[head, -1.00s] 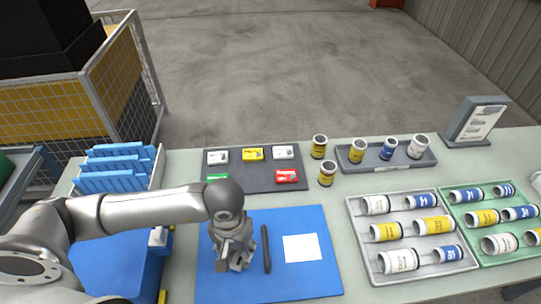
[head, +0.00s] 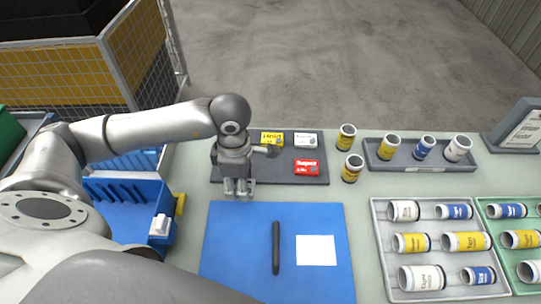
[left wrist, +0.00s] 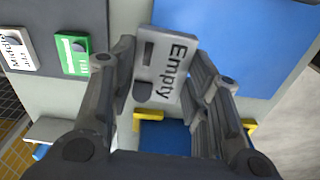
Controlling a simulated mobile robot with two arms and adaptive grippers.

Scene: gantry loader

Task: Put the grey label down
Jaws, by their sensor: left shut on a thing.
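The grey label (left wrist: 168,62), marked "Empty", shows in the left wrist view between the fingers of my left gripper (left wrist: 160,72). In the head view my left gripper (head: 238,190) is shut, pointing down between the dark tray (head: 325,150) and the blue mat (head: 225,225). The label cannot be made out there. I cannot tell whether it touches the table. The tray holds a yellow label (head: 272,139), a white label (head: 306,139) and a red label (head: 307,168). The wrist view also shows a green label (left wrist: 75,54). My right gripper is not in view.
A black pen-like bar (head: 276,247) and a white sheet (head: 316,250) lie on the mat. Two loose jars, one yellow-banded (head: 347,137), stand right of the tray. A grey jar rack (head: 378,215) is further right. A blue bin (head: 125,215) is at the left.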

